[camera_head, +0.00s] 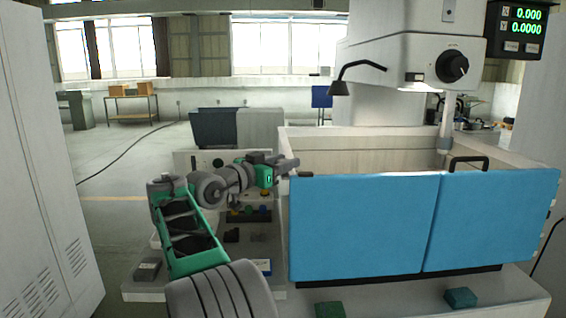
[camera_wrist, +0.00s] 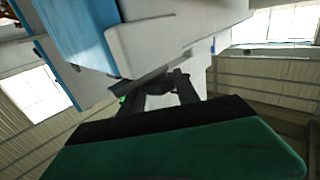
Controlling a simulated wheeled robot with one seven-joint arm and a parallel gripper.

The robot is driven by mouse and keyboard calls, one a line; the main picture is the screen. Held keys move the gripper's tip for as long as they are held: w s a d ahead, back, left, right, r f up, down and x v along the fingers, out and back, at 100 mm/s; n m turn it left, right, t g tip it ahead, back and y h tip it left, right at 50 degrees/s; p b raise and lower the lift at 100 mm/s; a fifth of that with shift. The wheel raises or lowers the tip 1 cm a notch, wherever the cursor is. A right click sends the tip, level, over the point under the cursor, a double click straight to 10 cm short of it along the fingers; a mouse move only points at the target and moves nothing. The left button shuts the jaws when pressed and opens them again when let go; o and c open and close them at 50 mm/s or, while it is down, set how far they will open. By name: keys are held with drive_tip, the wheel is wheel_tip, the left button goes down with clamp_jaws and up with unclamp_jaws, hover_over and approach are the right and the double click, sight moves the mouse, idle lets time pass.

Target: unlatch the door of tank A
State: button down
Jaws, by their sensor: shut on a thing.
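The tank has a pale rim (camera_head: 350,133) and a blue front of two panels. The left blue panel (camera_head: 350,230) and the right blue panel (camera_head: 490,220) stand upright and look closed. No label shows which tank is A. My gripper (camera_head: 291,166) is at the top left corner of the left panel. It is shut on a small dark latch (camera_head: 306,174), mostly hidden by the fingers. In the wrist view my gripper's dark fingers (camera_wrist: 158,98) reach the pale tank corner, with the blue door (camera_wrist: 75,30) beside it.
A black handle (camera_head: 468,160) stands at the right panel's top. A machine head with a black knob (camera_head: 452,66) and a lamp (camera_head: 340,86) overhang the tank. A pale cabinet (camera_head: 45,170) stands at the left. Green blocks (camera_head: 460,298) lie on the front ledge. Open floor lies behind left.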

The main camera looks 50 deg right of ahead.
drive_tip(key=c, duration=0.9)
unclamp_jaws()
drive_tip(key=shift+d, duration=0.1)
drive_tip(key=a, duration=0.7)
drive_tip(key=shift+w+a+b, duration=0.25)
drive_tip(key=shift+a+b, duration=0.1)
drive_tip(key=shift+a, duration=0.05)
